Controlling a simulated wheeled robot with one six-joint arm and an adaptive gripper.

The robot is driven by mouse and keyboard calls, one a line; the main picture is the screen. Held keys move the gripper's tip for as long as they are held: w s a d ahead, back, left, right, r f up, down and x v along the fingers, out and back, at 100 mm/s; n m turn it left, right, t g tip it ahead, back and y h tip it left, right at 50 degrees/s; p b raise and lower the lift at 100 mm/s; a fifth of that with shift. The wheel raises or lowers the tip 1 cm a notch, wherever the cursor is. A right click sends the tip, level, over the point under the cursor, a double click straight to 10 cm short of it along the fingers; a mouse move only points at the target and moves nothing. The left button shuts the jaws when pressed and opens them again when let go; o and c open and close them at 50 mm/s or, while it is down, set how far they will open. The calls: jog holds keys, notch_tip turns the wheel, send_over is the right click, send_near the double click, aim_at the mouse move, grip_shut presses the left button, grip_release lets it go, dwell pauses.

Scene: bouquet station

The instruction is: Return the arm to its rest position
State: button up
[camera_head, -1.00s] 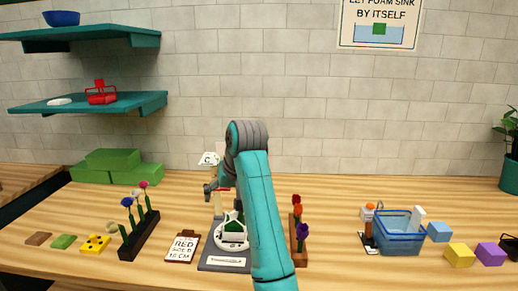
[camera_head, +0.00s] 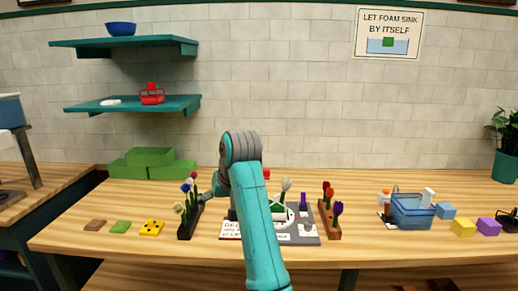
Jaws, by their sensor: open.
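My teal arm rises from the bottom centre to a grey elbow, then bends away over the bench. My gripper (camera_head: 205,195) shows only as a small grey part left of the arm, beside the left flower rack (camera_head: 190,223). Its fingertips are mostly hidden, and I see nothing held in it. The arm covers part of the grey board (camera_head: 304,237) and the white clipboard (camera_head: 231,230) at the bench's middle.
The right flower rack (camera_head: 328,220) holds red and purple flowers. A blue basin (camera_head: 412,213) and foam blocks stand further right. Green blocks (camera_head: 150,158) are at the back left. Teal shelves (camera_head: 135,104) hang on the wall. Another bench (camera_head: 50,182) stands left.

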jog(key=s+d+f+t, duration=0.1)
jog(key=d+f, duration=0.2)
jog(key=f, duration=0.6)
jog(key=s+d+f+m+t, duration=0.1)
jog(key=s+d+f, duration=0.15)
jog(key=f, duration=0.55)
jog(key=d+f, duration=0.3)
jog(key=f, duration=0.6)
jog(key=s+d+f+m+t+h, duration=0.1)
jog(key=s+d+f+t, duration=0.1)
jog(key=s+d+f, duration=0.45)
jog(key=s+d+f+m+t, duration=0.1)
jog(key=s+d+f, duration=0.3)
jog(key=s+f, duration=0.5)
jog(key=s+d+r+t+h, duration=0.1)
jog(key=s+d, duration=0.3)
jog(key=s, duration=0.8)
jog(key=s+d+t, duration=0.2)
jog(key=s+d, duration=0.1)
jog(key=s, duration=0.8)
jog(key=s+d+r+t, duration=0.1)
jog(key=s+r, duration=0.7)
jog(key=s, duration=0.1)
jog(key=s+d+r+t+h, duration=0.1)
jog(key=s+d+r, duration=0.1)
jog(key=s+r, duration=0.5)
jog(key=shift+s+d+r+m+h, duration=0.3)
jog(key=shift+s+r+m, duration=0.1)
jog(key=shift+s, duration=0.5)
